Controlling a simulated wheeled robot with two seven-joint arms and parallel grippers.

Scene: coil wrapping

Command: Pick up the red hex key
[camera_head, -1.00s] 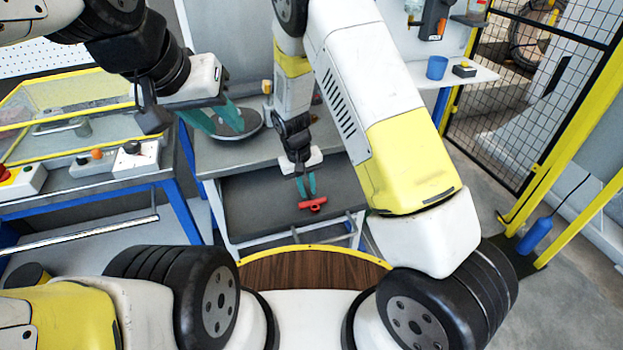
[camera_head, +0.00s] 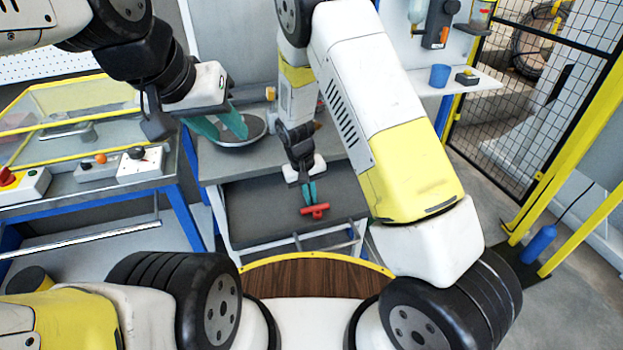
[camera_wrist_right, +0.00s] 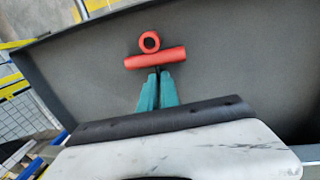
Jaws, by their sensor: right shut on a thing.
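The red hex key (camera_head: 316,210) has a thick red cross handle. It is at the fingertips of my right gripper (camera_head: 309,197), over the grey shelf. In the right wrist view, its red bar (camera_wrist_right: 156,59) lies across the tips of the teal fingers (camera_wrist_right: 157,82), with a round red end beyond the bar. My right gripper is shut on it; the part between the fingers is mostly hidden. I cannot tell how far it is above the shelf. My left gripper (camera_head: 232,124) has its teal fingers apart, over or beside a round grey plate (camera_head: 256,135), and holds nothing visible.
The shelf (camera_head: 255,205) has raised edges and metal rails in front. A control-box bench (camera_head: 150,190) stands at left. A blue cup (camera_head: 439,76) stands on a small white shelf. A mesh fence with yellow posts (camera_head: 575,165) is at right.

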